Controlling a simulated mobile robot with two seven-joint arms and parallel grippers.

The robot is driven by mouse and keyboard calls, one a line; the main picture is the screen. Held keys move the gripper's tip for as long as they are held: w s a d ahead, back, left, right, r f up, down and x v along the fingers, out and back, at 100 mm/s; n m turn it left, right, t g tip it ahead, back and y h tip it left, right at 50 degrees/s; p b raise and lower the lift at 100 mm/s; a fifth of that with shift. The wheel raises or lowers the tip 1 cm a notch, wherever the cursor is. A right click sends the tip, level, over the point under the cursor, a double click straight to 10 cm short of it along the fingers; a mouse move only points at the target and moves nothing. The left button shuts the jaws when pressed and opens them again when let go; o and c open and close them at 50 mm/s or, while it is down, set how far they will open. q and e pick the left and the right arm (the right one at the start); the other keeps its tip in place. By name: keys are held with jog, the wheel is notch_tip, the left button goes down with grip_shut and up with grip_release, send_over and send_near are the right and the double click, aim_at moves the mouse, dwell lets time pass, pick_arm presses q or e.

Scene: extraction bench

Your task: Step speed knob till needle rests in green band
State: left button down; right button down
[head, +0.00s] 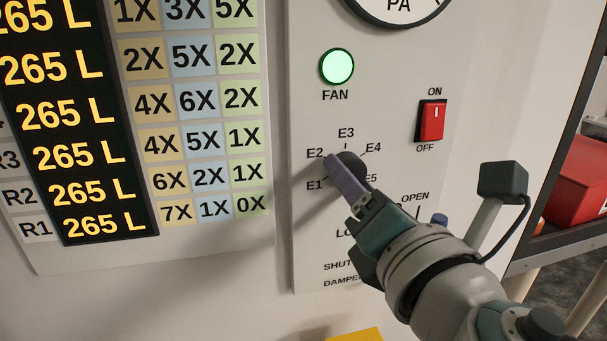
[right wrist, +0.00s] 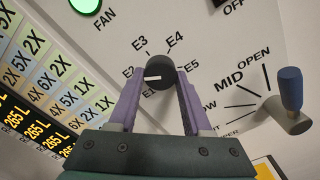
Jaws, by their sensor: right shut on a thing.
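The dark round speed knob (head: 350,165) sits among the marks E1 to E5 on the grey panel. It also shows in the right wrist view (right wrist: 161,70), with a white pointer line toward the left, on the E1–E2 side; the exact mark is hard to tell. My right gripper (head: 340,168) is shut on the knob, its purple fingers on either side of it. The gauge (head: 398,10) shows only its lower rim and "PA"; its needle and green band are out of view. My left gripper is not in view.
A lit green FAN lamp (head: 337,67) and a red ON/OFF switch (head: 432,120) are above the knob. A blue-tipped damper lever (right wrist: 289,90) sticks out to the lower right. A number chart (head: 190,110) is at left, a red box (head: 577,180) at far right.

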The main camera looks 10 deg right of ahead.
jog(key=shift+m, duration=0.3)
jog(key=shift+a+r+m+b, duration=0.1)
jog(key=shift+m+b, duration=0.65)
jog(key=shift+m, duration=2.05)
jog(key=shift+r+m+b, duration=0.1)
jog(key=shift+m+b, duration=0.6)
jog(key=shift+m, duration=2.1)
jog(key=shift+c, duration=1.7)
grip_release()
jog(key=shift+s, duration=0.1)
